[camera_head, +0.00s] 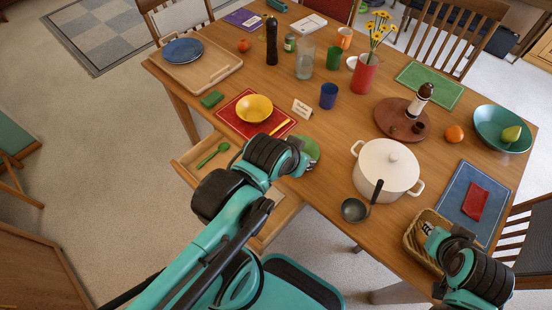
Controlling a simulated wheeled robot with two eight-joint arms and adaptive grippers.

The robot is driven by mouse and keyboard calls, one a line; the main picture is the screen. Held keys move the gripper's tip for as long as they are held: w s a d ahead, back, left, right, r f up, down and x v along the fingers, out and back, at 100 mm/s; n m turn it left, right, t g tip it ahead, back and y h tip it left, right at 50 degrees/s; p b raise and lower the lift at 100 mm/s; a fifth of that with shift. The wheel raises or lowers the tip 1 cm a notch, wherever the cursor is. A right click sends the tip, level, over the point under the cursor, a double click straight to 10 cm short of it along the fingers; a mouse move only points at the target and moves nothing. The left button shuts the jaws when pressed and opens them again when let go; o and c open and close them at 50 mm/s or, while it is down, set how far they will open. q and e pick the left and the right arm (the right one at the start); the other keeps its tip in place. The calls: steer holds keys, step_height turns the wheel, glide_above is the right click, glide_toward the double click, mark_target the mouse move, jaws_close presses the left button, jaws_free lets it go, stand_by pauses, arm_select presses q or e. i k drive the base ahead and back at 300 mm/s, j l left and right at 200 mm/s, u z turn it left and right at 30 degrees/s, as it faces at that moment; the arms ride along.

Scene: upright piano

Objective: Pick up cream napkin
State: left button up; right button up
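I cannot make out a cream napkin for certain. A pale cloth-like panel (181,17) shows at the chair at the top left, but I cannot tell what it is. A folded red napkin (475,201) lies on the blue placemat (457,189) at the right. My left gripper (303,158) is at the table's front edge, by a green round item that it partly covers; its fingers are too hidden to read. My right gripper (432,240) is at the wicker basket (411,236) at the front right and hides part of the basket's inside; its finger opening is unclear.
A white pot (387,168) and a dark ladle (355,210) stand between my grippers. An open drawer (187,171) with a green spoon (213,154) juts out at the left front. A yellow bowl (254,108), blue cup (328,95) and red vase (364,73) stand farther back.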

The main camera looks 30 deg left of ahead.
mark_target(274, 194)
steer(key=k+u, duration=0.1)
steer(key=u, duration=0.3)
steer(key=k+u, duration=0.1)
steer(key=u, duration=0.7)
steer(key=k+l+z, duration=0.1)
steer(key=k+l, duration=0.2)
steer(key=k, duration=0.15)
steer(key=k+l+z, duration=0.15)
steer(key=k+l, duration=0.15)
steer(key=k, duration=0.15)
